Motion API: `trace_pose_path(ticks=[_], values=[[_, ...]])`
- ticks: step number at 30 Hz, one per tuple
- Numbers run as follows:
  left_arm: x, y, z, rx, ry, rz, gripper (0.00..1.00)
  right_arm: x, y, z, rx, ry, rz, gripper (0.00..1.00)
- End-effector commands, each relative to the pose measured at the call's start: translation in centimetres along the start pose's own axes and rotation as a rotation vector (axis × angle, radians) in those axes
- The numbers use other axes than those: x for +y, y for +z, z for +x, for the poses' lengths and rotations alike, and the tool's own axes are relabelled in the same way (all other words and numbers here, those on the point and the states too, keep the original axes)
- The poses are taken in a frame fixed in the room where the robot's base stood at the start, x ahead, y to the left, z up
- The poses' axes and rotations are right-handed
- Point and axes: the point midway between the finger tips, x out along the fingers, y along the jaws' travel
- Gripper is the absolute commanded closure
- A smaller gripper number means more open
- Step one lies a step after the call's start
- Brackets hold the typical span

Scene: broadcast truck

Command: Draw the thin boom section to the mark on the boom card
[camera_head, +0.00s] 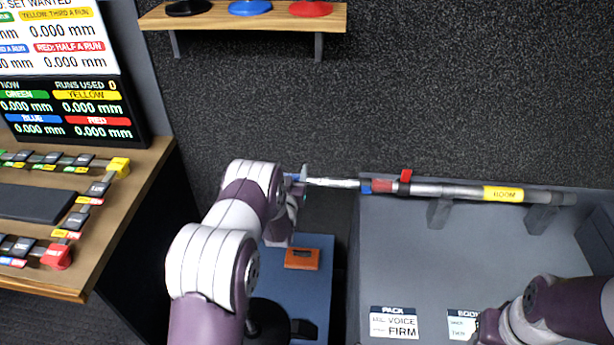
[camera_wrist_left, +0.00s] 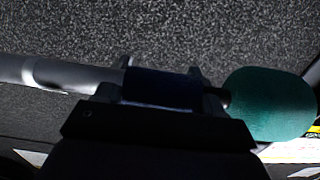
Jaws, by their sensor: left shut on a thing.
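The boom (camera_head: 455,191) lies level along the back of a grey counter, with a yellow BOOM label. Its thin pale section (camera_head: 333,183) sticks out to the left, past a blue band (camera_head: 366,187) and a red collar with a raised red lever (camera_head: 405,176). My left gripper (camera_head: 297,179) is at the thin section's far left end. In the left wrist view its jaws (camera_wrist_left: 162,88) are shut on a dark blue grip, with a green foam tip (camera_wrist_left: 272,103) to the right and the pale tube (camera_wrist_left: 60,75) to the left. No mark on a boom card is readable.
Two dark brackets (camera_head: 440,212) hold the boom. Cards, one reading PACK VOICE FIRM (camera_head: 394,323), are at the counter's front. My right arm partly covers the other. A display (camera_head: 72,113) and a desk with sliders (camera_head: 100,240) stand left; a shelf (camera_head: 242,22) with coloured discs hangs above.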

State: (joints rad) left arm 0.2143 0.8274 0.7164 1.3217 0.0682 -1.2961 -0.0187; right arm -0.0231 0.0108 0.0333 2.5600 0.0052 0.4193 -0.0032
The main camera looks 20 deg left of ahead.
Motion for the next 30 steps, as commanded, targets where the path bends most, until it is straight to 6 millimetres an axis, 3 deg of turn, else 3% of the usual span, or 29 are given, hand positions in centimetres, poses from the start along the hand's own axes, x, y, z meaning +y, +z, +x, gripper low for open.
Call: trace_pose_path(ticks=[8, 9, 20, 23, 30], values=[[-0.1, 0.0, 0.0, -0.001, 0.0, -0.001, 0.87, 0.0, 0.0, 0.0, 0.0, 0.0, 0.0, 0.57], [-0.1, 0.0, 0.0, -0.001, 0.0, -0.001, 0.26, 0.0, 0.0, 0.0, 0.0, 0.0, 0.0, 0.57], [0.0, 0.1, -0.7, -0.003, 0.0, 0.0, 0.26, 0.0, 0.0, 0.1, 0.0, 0.0, 0.0, 0.57], [0.0, 0.1, -2.6, -0.002, 0.0, 0.0, 0.26, 0.0, 0.0, 0.3, 0.0, 0.0, 0.0, 0.57], [-0.1, 0.1, -9.2, -0.003, -0.001, 0.0, 0.26, 0.0, 0.1, 0.9, 0.0, 0.0, 0.0, 0.57]])
